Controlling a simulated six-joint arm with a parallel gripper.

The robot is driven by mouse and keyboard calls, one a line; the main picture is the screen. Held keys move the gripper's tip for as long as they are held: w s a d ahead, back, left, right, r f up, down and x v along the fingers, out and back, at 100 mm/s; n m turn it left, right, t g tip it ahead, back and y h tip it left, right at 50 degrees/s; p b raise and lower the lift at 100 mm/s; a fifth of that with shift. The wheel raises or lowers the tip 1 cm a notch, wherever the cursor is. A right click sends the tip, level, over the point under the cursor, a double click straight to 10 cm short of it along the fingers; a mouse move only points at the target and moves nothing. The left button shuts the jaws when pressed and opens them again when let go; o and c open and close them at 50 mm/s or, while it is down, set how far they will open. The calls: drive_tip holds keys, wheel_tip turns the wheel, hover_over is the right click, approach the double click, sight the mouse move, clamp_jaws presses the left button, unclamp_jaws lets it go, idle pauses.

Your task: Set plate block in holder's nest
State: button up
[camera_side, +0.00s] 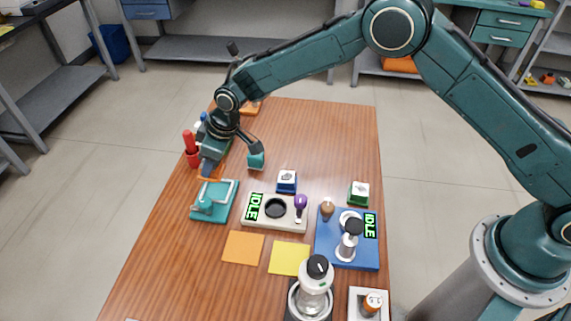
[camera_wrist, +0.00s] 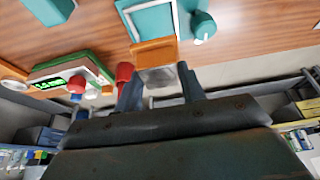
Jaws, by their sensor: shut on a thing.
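My gripper (camera_wrist: 160,90) is shut on a pale grey block (camera_wrist: 157,76), which I take to be the plate block. The block shows between the two fingers in the wrist view. An orange piece (camera_wrist: 154,52) lies right by its far side; I cannot tell whether they touch. A teal holder (camera_wrist: 150,22) with a pale frame and a round knob is just beyond the orange piece. In the side view my gripper (camera_side: 206,172) points down behind the teal holder (camera_side: 212,215). The held block is hard to make out there, and the nest's inside is unclear.
A red-topped item (camera_side: 191,148) stands close left of my gripper. A white device (camera_side: 290,222) reading IDLE and a blue device (camera_side: 330,262) stand to the right. Orange (camera_side: 243,247) and yellow (camera_side: 290,258) pads lie in front. The table's back right (camera_side: 330,130) is clear.

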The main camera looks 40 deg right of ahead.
drive_tip(key=shift+f, duration=3.45)
drive_tip(key=shift+f, duration=0.1)
drive_tip(key=o, duration=1.1)
drive_tip(key=v, duration=1.2)
